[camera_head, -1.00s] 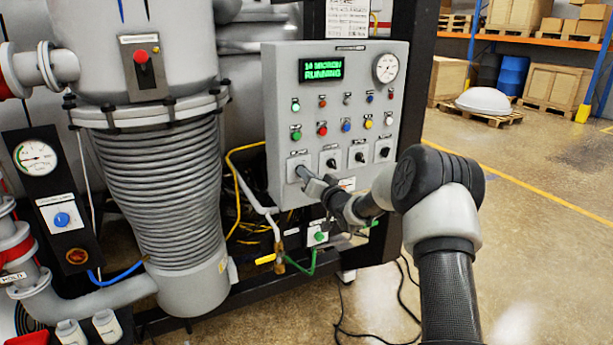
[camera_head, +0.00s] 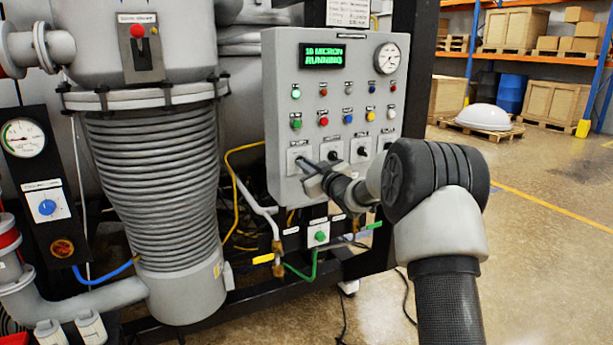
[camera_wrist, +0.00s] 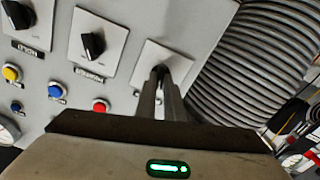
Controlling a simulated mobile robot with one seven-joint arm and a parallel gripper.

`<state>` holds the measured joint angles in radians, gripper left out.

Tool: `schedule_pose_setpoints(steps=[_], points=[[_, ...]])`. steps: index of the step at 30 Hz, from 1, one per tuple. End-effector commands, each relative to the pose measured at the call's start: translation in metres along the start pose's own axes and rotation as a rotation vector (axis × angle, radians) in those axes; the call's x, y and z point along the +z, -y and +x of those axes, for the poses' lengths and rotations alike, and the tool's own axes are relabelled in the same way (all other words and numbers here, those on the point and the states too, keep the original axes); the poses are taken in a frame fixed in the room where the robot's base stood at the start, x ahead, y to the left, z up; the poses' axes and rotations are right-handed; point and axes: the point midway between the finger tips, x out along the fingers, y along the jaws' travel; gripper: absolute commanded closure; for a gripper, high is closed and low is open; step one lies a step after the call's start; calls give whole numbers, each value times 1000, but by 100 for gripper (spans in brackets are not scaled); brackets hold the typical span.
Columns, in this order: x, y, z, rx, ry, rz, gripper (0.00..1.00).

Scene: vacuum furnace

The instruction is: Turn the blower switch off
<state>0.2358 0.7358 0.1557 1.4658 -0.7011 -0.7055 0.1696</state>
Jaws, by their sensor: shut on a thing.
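The grey control panel (camera_head: 285,85) has a row of black rotary switches on white plates along its lower part. My gripper (camera_head: 304,163) is at the leftmost switch of that row (camera_head: 293,153). In the wrist view, its two fingers (camera_wrist: 161,76) are closed around the black knob (camera_wrist: 160,69) of this switch. The fingers hide most of the knob, so its angle is hard to read. The switch labels are too small or blurred to tell which one is the blower. The green display (camera_head: 322,56) shows a micron reading and RUNNING.
Neighbouring switches (camera_wrist: 93,45) sit close beside the held one. Coloured buttons (camera_head: 323,121) and a gauge (camera_head: 387,58) are above. A ribbed grey vessel (camera_head: 155,190) stands to the left. Pipes and a yellow-handled valve (camera_head: 277,257) lie below. Open floor (camera_head: 540,260) is at right.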

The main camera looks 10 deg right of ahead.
Motion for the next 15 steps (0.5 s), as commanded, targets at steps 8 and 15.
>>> schedule_pose_setpoints(steps=[8,15], points=[[2,2,0,-1,-1,-167,100],[1,1,0,0,1,-236,100]])
